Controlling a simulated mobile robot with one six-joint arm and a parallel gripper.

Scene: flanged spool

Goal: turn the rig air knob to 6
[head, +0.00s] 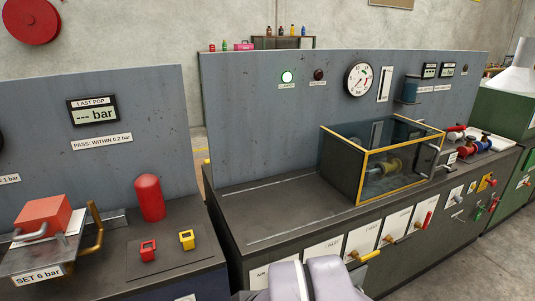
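I cannot make out the rig air knob for certain. A white plate (259,276) whose lettering seems to begin with "AIR" is at the left end of the middle bench's front face, and my arm hides the area beside and below it. A round pressure gauge (358,80) marked bar is on the grey back panel, its scale too small to read. Grey rounded parts of my arm show at the bottom centre. The fingertips of my gripper are not in view.
A yellow-edged clear guard box (382,160) encloses a spool-like part on the middle bench. Yellow-handled valves (368,256) stick out from the front face. The bench top (280,205) left of the box is clear. A left bench holds a red cylinder (149,198).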

